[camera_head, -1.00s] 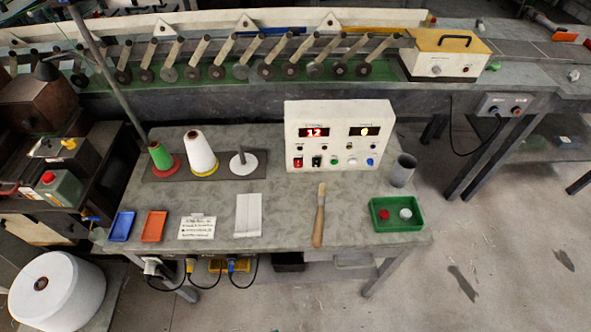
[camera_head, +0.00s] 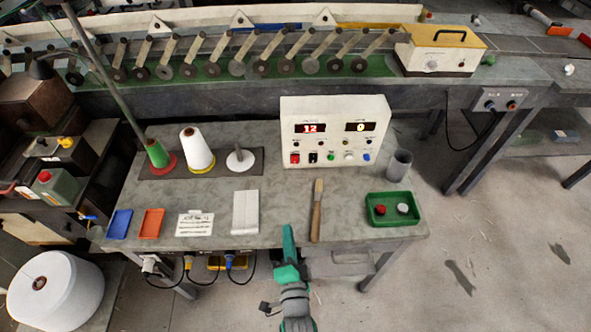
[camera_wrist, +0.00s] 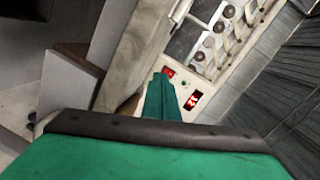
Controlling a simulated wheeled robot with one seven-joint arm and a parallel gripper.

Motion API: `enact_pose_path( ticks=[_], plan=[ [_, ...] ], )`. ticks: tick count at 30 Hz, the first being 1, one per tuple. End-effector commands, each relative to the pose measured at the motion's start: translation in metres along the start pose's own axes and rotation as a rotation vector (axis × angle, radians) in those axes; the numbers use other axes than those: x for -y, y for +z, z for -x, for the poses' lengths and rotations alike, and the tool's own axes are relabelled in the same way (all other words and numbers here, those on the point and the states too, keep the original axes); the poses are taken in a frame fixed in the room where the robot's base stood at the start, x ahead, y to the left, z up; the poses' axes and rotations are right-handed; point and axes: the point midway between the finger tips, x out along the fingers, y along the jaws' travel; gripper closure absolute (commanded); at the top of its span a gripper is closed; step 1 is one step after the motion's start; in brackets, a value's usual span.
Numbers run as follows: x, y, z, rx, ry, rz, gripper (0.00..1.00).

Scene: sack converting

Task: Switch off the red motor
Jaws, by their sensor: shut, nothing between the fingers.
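A cream control box (camera_head: 335,107) stands at the back of the grey table. It has a lit red display showing 12, a second display at right, and a row of coloured controls. A red switch (camera_head: 295,158) is at the lower left of its front, beside a black switch (camera_head: 313,157). My green gripper (camera_head: 288,237) is shut and empty over the table's front edge, below and in front of the box. In the wrist view the shut fingers (camera_wrist: 162,92) point at the box front, with a red control (camera_wrist: 168,72) just past their tips and the red display (camera_wrist: 193,99) to their right. No motor is clearly seen.
A wooden-handled brush (camera_head: 317,212) lies just right of my gripper. A green tray (camera_head: 394,222) and a grey cup (camera_head: 399,165) are at the right. Thread cones (camera_head: 197,150), a paper stack (camera_head: 245,212) and a written card (camera_head: 194,224) lie to the left.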

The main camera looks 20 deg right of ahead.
Motion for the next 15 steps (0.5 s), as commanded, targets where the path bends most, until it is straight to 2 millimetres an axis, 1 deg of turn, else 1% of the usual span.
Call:
enact_pose_path(
  ticks=[1,3,6,10,15],
  plan=[
    [0.007,-0.011,-0.018,-0.017,-0.008,-0.066,1.00],
    [0.013,-0.021,-0.036,-0.031,-0.009,-0.158,1.00],
    [0.020,-0.034,-0.056,-0.046,-0.014,-0.261,1.00],
    [0.025,-0.044,-0.071,-0.056,-0.016,-0.342,1.00],
    [0.027,-0.047,-0.075,-0.058,-0.015,-0.372,1.00]
  ],
)
